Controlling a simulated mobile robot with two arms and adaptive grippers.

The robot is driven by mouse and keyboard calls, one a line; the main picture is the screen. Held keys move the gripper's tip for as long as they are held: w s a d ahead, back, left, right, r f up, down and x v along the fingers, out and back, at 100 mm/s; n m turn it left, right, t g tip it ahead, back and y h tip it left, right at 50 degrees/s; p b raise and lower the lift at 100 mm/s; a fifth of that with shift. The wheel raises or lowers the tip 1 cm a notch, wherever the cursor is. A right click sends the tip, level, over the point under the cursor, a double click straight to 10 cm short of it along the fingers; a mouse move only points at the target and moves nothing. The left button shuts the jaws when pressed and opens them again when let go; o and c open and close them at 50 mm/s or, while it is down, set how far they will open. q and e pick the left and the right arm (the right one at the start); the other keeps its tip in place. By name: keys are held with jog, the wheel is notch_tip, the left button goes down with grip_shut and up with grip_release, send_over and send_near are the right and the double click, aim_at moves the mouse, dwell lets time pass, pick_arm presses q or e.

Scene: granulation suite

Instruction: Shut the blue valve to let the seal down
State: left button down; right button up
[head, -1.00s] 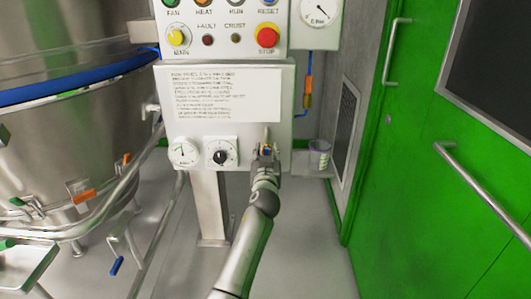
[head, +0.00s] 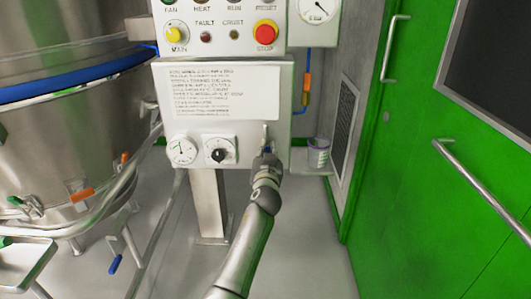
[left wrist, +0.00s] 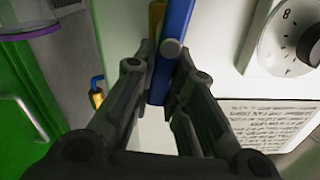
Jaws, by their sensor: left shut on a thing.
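My left gripper (head: 266,160) is at the lower right part of the white control panel, right of the round dials. In the left wrist view, my left gripper (left wrist: 165,65) is shut on the blue valve's handle (left wrist: 176,25), a flat blue bar with a grey round end piece or pin. A yellow-orange part shows beside the bar, near the white panel. My right gripper is not in view.
The control panel (head: 180,130) carries a black knob dial (head: 219,151) and a gauge (head: 182,150). The steel vessel (head: 50,130) is at left, the green door (head: 420,170) at right.

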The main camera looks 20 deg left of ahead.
pick_arm(q)
jog(key=shift+w+d+f+m+p, duration=0.1)
jog(key=shift+d+f+m, duration=0.4)
jog(key=shift+m, duration=2.15)
jog(key=shift+w+d+f+m+p, duration=0.15)
jog(key=shift+d+f+m, duration=0.35)
jog(key=shift+m, duration=2.2)
jog(key=shift+w+d+f+m+p, duration=0.1)
jog(key=shift+d+f+m, duration=0.4)
jog(key=shift+m, duration=2.15)
jog(key=shift+a+f, duration=0.15)
jog(key=shift+f, duration=0.05)
jog(key=c, duration=1.4)
grip_release()
jog(key=shift+c, duration=0.2)
jog(key=shift+s, duration=0.1)
jog(key=v, duration=1.1)
jog(key=shift+s, duration=0.35)
